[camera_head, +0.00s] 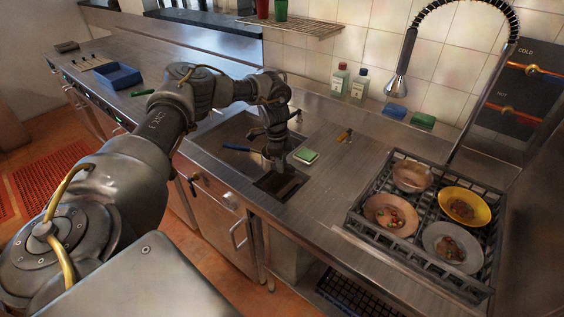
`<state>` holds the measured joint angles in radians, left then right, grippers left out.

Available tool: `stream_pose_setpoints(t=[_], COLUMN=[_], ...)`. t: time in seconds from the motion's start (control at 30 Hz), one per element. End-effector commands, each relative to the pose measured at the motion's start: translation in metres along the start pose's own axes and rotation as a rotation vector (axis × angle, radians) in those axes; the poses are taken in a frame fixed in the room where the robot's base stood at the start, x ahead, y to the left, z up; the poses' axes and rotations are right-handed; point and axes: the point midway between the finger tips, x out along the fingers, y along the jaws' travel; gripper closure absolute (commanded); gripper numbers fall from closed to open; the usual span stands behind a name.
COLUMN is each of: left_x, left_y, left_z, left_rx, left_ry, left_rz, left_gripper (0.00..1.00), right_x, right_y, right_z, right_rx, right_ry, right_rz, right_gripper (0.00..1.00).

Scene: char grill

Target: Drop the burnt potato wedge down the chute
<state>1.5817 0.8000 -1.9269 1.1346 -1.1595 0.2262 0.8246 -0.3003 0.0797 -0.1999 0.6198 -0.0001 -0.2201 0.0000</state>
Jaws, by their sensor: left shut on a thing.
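My left arm reaches in from the left over the steel counter. My left gripper (278,167) points down just above the chute (283,187), a dark square opening near the counter's front edge. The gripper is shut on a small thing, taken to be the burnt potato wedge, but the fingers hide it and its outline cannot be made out. My right gripper is not in view.
A sink (226,142) lies left of the chute. A green-topped sponge (306,156) lies just right of my gripper. A rack (352,211) with several bowls stands at the right. A spray faucet (398,84) and two bottles stand behind.

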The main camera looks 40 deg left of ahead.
Motion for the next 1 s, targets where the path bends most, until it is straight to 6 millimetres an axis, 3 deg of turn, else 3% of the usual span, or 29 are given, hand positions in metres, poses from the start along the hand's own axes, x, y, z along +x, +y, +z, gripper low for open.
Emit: stream_pose_setpoints(t=[0.03, 0.3, 0.77, 0.8, 0.97, 1.0], left_x=[0.012, 0.031, 0.034, 0.035, 0.035, 0.035], left_y=[0.000, 0.001, 0.001, 0.001, 0.001, 0.001], left_z=[0.001, 0.004, 0.004, 0.004, 0.004, 0.004], left_rx=[0.001, 0.001, 0.001, 0.001, 0.001, 0.001], left_ry=[0.000, 0.000, 0.000, 0.000, 0.000, 0.000], left_rz=[0.000, 0.000, 0.000, 0.000, 0.001, 0.001], left_gripper=[0.94, 0.94, 0.94, 0.68, 0.47, 0.47], right_x=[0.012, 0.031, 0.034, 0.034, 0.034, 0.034], right_y=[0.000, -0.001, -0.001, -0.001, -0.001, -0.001], right_z=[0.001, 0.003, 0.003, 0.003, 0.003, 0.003], right_rx=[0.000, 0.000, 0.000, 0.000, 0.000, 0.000], right_ry=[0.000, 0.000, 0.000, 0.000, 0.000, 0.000], right_rz=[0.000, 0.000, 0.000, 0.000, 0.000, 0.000], right_gripper=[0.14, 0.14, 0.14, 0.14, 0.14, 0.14])
